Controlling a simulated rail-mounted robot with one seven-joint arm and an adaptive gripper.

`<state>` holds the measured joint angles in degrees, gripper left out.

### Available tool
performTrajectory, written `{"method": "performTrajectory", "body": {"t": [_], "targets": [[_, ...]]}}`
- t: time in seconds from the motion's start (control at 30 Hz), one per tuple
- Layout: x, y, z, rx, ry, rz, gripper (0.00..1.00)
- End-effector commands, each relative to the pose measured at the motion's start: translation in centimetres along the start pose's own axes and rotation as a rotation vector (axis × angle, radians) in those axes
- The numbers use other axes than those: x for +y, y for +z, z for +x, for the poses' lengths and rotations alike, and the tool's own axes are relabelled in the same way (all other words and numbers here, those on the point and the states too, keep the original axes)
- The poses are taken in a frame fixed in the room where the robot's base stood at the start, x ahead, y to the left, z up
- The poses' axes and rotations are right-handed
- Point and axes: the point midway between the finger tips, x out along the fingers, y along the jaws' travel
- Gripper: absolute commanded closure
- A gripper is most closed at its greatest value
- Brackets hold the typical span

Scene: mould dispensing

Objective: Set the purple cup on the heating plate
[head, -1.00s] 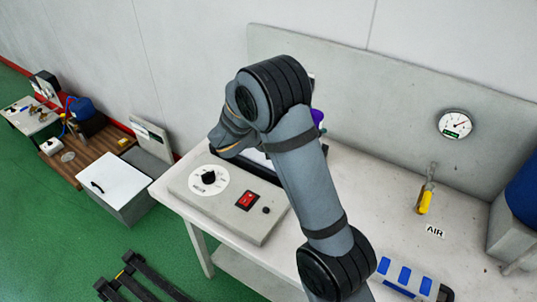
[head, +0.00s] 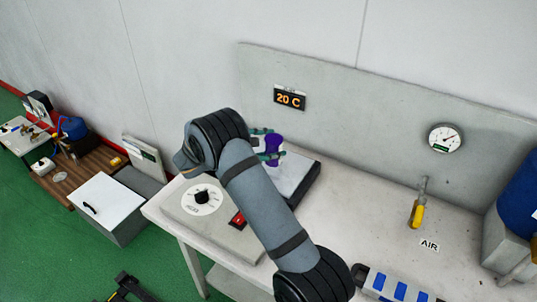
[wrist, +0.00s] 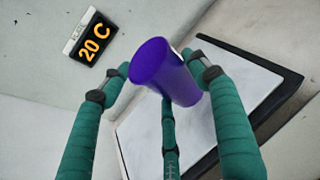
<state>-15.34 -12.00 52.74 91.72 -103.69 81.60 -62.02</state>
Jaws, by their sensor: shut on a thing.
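The purple cup (head: 273,146) is at the far side of my arm in the head view, over or just above the pale heating plate (head: 300,178) with its dark edge. In the wrist view the cup (wrist: 163,72) is tilted in the picture, held between the green fingers of my gripper (wrist: 163,85), with the plate (wrist: 245,85) behind it. My gripper (head: 266,145) is shut on the cup. I cannot tell whether the cup's base touches the plate.
A control box with a dial (head: 202,196) and a red switch (head: 238,219) stands in front of the plate. A 20 C display (head: 289,97) hangs on the back panel. A yellow-handled air tool (head: 417,212) and a blue-striped rack (head: 395,287) are to the right.

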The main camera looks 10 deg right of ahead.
Motion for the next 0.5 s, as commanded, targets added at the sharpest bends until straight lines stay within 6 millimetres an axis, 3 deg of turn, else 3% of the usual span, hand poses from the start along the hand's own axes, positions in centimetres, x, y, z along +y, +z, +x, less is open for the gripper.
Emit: {"method": "performTrajectory", "body": {"t": [0.2, 0.5], "targets": [[0.0, -2.8, 1.2, 0.000, 0.000, -0.004, 0.71], [0.0, -3.2, 1.4, 0.000, 0.001, -0.001, 0.71]]}}
